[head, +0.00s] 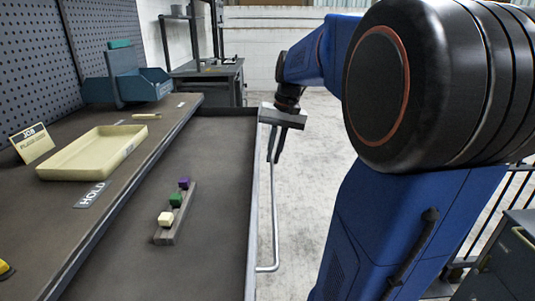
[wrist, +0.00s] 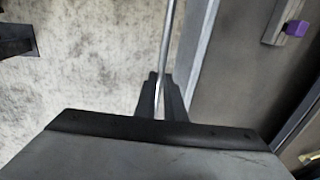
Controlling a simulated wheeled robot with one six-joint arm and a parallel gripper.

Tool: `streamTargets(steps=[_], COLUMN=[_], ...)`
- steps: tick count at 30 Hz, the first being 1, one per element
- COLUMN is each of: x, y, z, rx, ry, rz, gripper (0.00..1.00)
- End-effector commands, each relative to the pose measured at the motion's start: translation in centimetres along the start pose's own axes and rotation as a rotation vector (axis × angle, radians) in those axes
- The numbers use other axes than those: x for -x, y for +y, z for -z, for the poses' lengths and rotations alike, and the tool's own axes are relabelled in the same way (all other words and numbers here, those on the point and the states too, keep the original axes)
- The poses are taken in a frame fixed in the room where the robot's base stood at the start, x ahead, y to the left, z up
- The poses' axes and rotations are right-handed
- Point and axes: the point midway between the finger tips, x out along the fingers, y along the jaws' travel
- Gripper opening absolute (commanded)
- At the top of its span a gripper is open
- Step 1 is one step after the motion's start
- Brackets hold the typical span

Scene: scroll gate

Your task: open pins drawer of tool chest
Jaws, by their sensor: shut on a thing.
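The drawer (head: 218,215) is pulled out from the workbench, with its dark floor exposed. A light metal bar handle (head: 274,225) runs along its front edge. My gripper (head: 274,152) is shut on the handle near its far end. In the wrist view, the fingers (wrist: 160,85) close around the handle bar (wrist: 168,45). Inside the drawer lies a grey rack (head: 168,235) with a white pin block (head: 166,219), a green one (head: 175,200) and a purple one (head: 184,183). The purple block also shows in the wrist view (wrist: 297,28).
The benchtop (head: 62,225) at left bears a cream tray (head: 90,155), a HOLD label (head: 92,194), a JOB card (head: 33,143) and a blue bin (head: 145,88). Concrete floor (head: 310,160) lies clear right of the handle. A dark cabinet (head: 505,265) stands at lower right.

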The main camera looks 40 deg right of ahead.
Motion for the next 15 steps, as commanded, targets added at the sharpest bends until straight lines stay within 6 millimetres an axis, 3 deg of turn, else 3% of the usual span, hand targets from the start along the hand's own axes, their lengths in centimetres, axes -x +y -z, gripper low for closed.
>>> streamTargets(steps=[10,11,12,15], x=[0.06,0.06,0.06,0.05], y=[0.08,0.08,0.08,0.07], z=[0.04,0.04,0.05,0.04], rx=[0.0,0.0,0.0,0.0], ry=[0.002,0.002,0.002,0.002], rz=[-0.001,-0.001,-0.001,-0.001], gripper=[0.0,0.16,0.26,0.28])
